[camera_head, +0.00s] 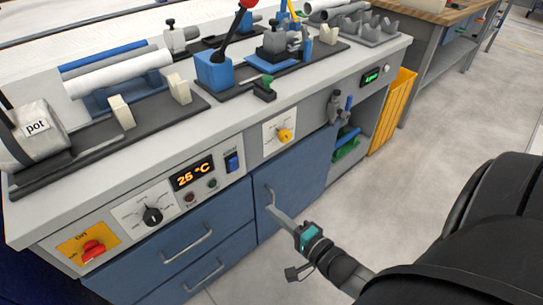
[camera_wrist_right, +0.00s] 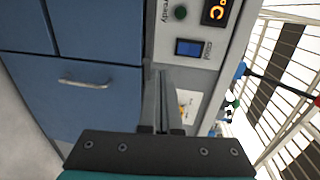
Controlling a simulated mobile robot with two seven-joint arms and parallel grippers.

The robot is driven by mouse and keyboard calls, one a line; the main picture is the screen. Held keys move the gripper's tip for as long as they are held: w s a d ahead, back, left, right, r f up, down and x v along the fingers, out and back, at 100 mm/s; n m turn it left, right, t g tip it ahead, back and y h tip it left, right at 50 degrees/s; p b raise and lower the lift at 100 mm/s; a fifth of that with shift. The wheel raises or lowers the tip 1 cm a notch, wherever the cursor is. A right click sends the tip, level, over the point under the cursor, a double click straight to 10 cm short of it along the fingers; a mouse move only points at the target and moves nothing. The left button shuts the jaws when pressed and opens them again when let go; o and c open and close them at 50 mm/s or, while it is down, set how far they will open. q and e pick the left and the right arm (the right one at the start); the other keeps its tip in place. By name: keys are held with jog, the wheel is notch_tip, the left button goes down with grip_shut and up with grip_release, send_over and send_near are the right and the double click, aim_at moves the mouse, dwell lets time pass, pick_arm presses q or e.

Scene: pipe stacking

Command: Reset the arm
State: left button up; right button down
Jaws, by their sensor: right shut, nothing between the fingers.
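My right arm comes in from the lower right in the head view. Its gripper (camera_head: 270,190) is in front of the blue cabinet door (camera_head: 290,185) below the bench top, with thin grey fingers pointing up and left. In the right wrist view, the gripper (camera_wrist_right: 164,75) has its two long fingers together with nothing between them. They appear in front of the bench's control panel; whether they touch it I cannot tell. My left gripper is not in view.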

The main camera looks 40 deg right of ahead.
jog(key=s+f+n+g+h+p, duration=0.1)
jog(key=s+f+n+g+p, duration=0.1)
jog(key=s+f+n+g, duration=0.45)
jog(key=s+f+n+g+h+p, duration=0.1)
jog(key=s+f+n+p, duration=0.25)
jog(key=f, duration=0.65)
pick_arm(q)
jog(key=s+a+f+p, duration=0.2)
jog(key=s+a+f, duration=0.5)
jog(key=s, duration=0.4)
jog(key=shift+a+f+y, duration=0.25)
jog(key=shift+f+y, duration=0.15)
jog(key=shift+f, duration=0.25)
pick_arm(e)
jog(key=s+a+f+n+g, duration=0.1)
jog(key=s+f+n+g, duration=0.2)
jog(key=s, duration=0.4)
jog(key=s+a+f+n+g, duration=0.2)
jog(key=s+f+n+g, duration=0.1)
jog(key=s+n, duration=0.3)
jog(key=shift+s+g, duration=0.45)
jog(key=shift+s, duration=0.65)
